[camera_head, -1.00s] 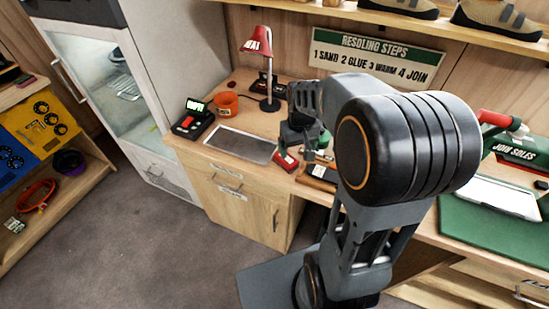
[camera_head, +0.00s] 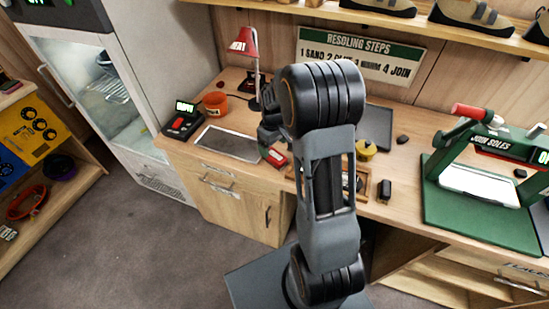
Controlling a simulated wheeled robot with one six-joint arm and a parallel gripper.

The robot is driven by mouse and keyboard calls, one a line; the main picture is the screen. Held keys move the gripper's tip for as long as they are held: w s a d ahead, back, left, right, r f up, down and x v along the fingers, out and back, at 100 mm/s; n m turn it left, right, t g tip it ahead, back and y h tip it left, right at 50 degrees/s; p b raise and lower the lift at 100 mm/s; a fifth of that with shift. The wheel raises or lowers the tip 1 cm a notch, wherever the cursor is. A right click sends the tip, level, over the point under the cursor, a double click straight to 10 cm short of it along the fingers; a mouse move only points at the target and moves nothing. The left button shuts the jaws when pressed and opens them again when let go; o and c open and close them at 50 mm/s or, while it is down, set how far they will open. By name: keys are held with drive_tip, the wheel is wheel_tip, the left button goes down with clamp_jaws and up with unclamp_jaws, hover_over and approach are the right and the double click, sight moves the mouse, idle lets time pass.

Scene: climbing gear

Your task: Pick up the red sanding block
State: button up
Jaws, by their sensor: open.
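A small red block with a pale marking (camera_head: 275,157) lies on the wooden workbench, at the right end of the grey sheet; it looks like the sanding block. My gripper (camera_head: 271,134) is partly in view just above and behind it in the picture, left of my arm's large dark joint. The gripper looks empty and apart from the block, though its fingertips are small and partly hidden by my arm.
A grey sheet (camera_head: 229,143), a black device with a green display (camera_head: 184,119), an orange pot (camera_head: 215,103) and a red lamp (camera_head: 244,42) are nearby. A wooden tray (camera_head: 366,188) and a green press (camera_head: 470,215) stand right. My arm hides the bench's middle.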

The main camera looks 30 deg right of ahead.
sight(273, 153)
drive_tip(key=shift+w+a+f+p, duration=0.1)
drive_tip(key=shift+f+p, duration=0.6)
drive_tip(key=shift+f, duration=2)
drive_tip(key=shift+c, duration=0.3)
drive_tip(key=c, duration=1)
drive_tip(key=shift+r, duration=0.1)
